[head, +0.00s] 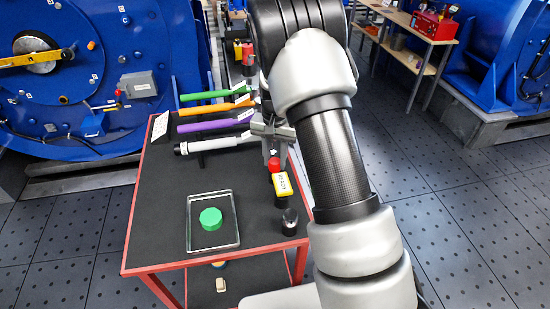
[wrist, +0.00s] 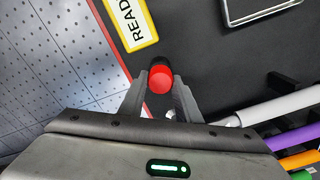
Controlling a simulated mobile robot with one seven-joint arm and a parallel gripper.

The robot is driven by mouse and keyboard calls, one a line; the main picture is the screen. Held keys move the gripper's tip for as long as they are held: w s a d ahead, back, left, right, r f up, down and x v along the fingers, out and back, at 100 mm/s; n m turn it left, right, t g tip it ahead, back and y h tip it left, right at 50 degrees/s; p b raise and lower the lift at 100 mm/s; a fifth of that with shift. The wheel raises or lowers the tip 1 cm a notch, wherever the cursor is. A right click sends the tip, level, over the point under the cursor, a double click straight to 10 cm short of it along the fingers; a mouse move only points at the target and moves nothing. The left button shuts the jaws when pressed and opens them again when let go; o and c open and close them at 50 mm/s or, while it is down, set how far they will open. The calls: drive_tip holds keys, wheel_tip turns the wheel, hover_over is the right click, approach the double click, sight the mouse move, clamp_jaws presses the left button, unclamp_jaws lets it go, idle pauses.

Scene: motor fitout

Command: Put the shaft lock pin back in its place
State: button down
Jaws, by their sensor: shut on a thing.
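A red-topped black piece (head: 273,164) is at the right edge of a black-topped cart, just below my gripper (head: 271,133) in the head view. In the wrist view its round red head (wrist: 161,77) shows between the fingertips of my gripper (wrist: 160,92), which is shut on it. It looks like the shaft lock pin, but its lower part is hidden. I cannot tell whether it touches the cart. A blue motor (head: 85,75) stands at the left, with a yellow bar (head: 30,59) across its shaft.
The cart (head: 160,215) holds green, orange, purple and grey-white handled tools (head: 215,143), a clear tray (head: 191,236) with a green round piece (head: 211,219), a yellow label block (head: 282,187) and a black knob (head: 290,221). A wooden shelf (head: 405,22) stands far right.

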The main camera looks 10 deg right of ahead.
drive_tip(key=shift+f, duration=0.3)
drive_tip(key=c, duration=1.2)
unclamp_jaws()
wheel_tip(320, 180, up, 18)
drive_tip(key=shift+f+p, duration=0.25)
drive_tip(key=shift+p, duration=0.5)
drive_tip(key=s+r+n+t+p, duration=0.2)
drive_tip(key=s+r+p, duration=0.3)
drive_tip(key=s+r, duration=0.95)
drive_tip(key=s+r+n+t+p, duration=0.1)
drive_tip(key=s+r, duration=0.1)
drive_tip(key=s, duration=0.3)
drive_tip(key=s+r+n+t+p, duration=0.1)
drive_tip(key=s+r, duration=0.1)
drive_tip(key=s, duration=0.2)
drive_tip(key=s+r+n+t+p, duration=0.1)
drive_tip(key=s+r+n+p, duration=0.1)
drive_tip(key=s, duration=0.3)
drive_tip(key=shift+s+r+t, duration=0.1)
drive_tip(key=shift+s+t, duration=0.2)
